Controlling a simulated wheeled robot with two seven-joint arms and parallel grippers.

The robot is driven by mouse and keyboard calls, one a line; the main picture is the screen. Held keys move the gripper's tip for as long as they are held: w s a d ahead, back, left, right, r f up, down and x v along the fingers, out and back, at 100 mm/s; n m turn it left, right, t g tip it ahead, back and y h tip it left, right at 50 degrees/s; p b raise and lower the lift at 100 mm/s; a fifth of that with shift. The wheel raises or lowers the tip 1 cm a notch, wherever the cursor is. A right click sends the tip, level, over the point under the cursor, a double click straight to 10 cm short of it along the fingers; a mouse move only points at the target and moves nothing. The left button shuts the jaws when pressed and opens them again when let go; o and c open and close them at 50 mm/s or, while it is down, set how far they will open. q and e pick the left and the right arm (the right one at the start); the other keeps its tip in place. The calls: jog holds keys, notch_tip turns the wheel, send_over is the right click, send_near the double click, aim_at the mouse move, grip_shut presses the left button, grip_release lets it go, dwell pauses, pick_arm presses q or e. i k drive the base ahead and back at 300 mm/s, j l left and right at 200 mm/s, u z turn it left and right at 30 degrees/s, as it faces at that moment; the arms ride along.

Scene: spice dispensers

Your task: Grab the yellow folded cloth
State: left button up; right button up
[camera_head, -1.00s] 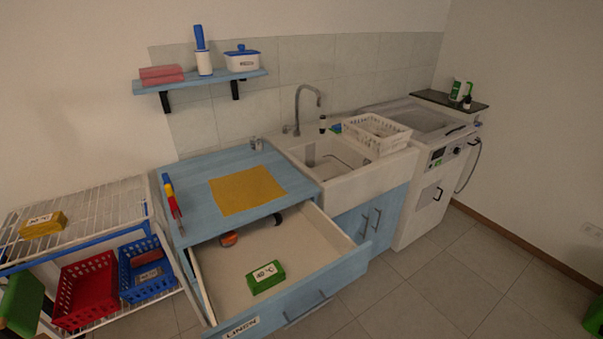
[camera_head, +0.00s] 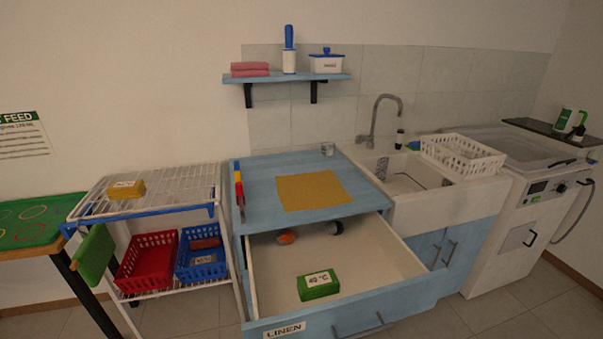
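A small yellow folded cloth (camera_head: 126,189) with a white label lies on the top wire shelf of the white rack (camera_head: 185,182) at the left. A larger flat yellow sheet (camera_head: 312,190) lies spread on the blue counter (camera_head: 262,172). A green folded block (camera_head: 318,286) with a white "°C" label lies in the open drawer (camera_head: 375,262) marked LINEN. Neither of my grippers shows in this view.
Red (camera_head: 146,262) and blue (camera_head: 202,254) baskets sit on the rack's lower shelf. A green-topped table (camera_head: 40,222) stands at far left, and a green panel (camera_head: 93,254) hangs by the rack. The open drawer juts into the floor space.

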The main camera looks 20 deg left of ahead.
aim_at(133, 190)
jog(key=u, duration=1.75)
jog(key=i+j+z, duration=0.25)
jog(key=z, duration=0.2)
jog(key=i+j+z, duration=0.3)
jog(key=z, duration=0.2)
jog(key=j, duration=0.1)
